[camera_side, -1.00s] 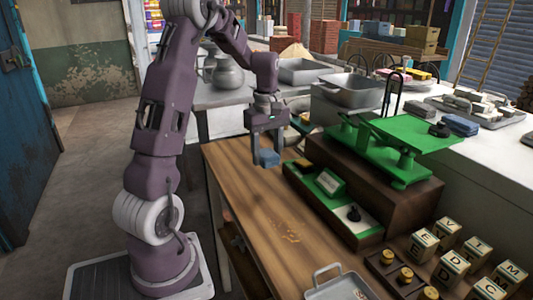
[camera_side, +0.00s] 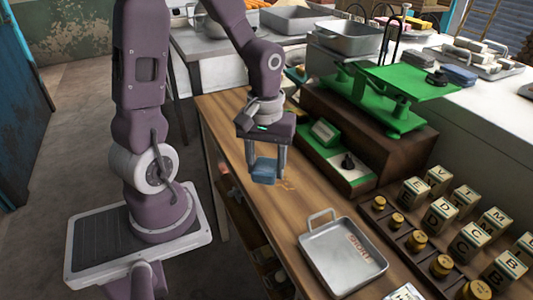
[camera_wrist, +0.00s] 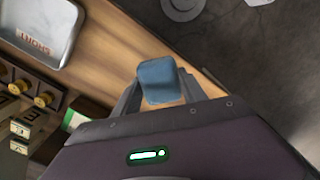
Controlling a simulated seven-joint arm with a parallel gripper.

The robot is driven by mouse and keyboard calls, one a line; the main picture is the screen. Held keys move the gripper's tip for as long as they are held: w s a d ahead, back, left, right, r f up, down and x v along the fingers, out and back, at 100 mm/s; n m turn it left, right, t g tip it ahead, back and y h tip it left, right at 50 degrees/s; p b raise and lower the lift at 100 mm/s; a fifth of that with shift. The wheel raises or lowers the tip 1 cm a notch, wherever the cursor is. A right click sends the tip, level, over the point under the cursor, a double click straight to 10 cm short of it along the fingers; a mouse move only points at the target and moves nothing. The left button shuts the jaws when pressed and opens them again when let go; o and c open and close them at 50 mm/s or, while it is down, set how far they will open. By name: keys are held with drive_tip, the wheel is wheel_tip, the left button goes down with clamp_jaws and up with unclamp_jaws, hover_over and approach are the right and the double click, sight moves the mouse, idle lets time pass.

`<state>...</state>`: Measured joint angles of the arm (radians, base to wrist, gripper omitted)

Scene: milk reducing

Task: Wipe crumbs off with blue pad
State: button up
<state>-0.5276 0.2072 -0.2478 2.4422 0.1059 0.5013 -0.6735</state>
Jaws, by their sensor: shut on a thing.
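My gripper (camera_side: 266,168) is shut on the blue pad (camera_side: 264,174), which hangs between its two fingers above the wooden table. The pad also shows between the fingers in the wrist view (camera_wrist: 158,80). Orange-brown crumbs (camera_side: 287,185) lie on the wood just right of the pad in the side view, partly hidden by the gripper. I cannot tell if the pad touches the wood. A grey metal tray (camera_side: 318,262) with reddish lettering inside stands at the table's front; it also shows at upper left in the wrist view (camera_wrist: 68,28).
A green scale (camera_side: 395,95) on a dark wooden stand is behind the table. Brass weights (camera_side: 417,240) and lettered blocks (camera_side: 440,212) stand right of the tray. The table's left edge (camera_side: 235,190) runs close beside my gripper.

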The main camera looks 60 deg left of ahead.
sight(295, 167)
drive_tip(key=shift+f, duration=2.65)
drive_tip(key=shift+w+r, duration=0.5)
drive_tip(key=shift+w, duration=0.25)
drive_tip(key=shift+c, duration=0.6)
drive_tip(key=shift+w, duration=0.4)
drive_tip(key=shift+w+f, duration=0.2)
drive_tip(key=shift+w, duration=0.55)
drive_tip(key=shift+w+f, duration=0.2)
drive_tip(key=shift+w, duration=0.6)
drive_tip(key=shift+w+f, duration=0.2)
drive_tip(key=shift+w, duration=2.4)
drive_tip(key=shift+w+a, duration=0.15)
drive_tip(key=shift+a, duration=0.9)
drive_tip(key=shift+s+a, duration=0.2)
drive_tip(key=shift+s, duration=5.25)
drive_tip(key=shift+a, duration=1.25)
drive_tip(key=shift+w+d, duration=0.1)
drive_tip(key=shift+w, duration=5.3)
drive_tip(key=shift+r, duration=4.1)
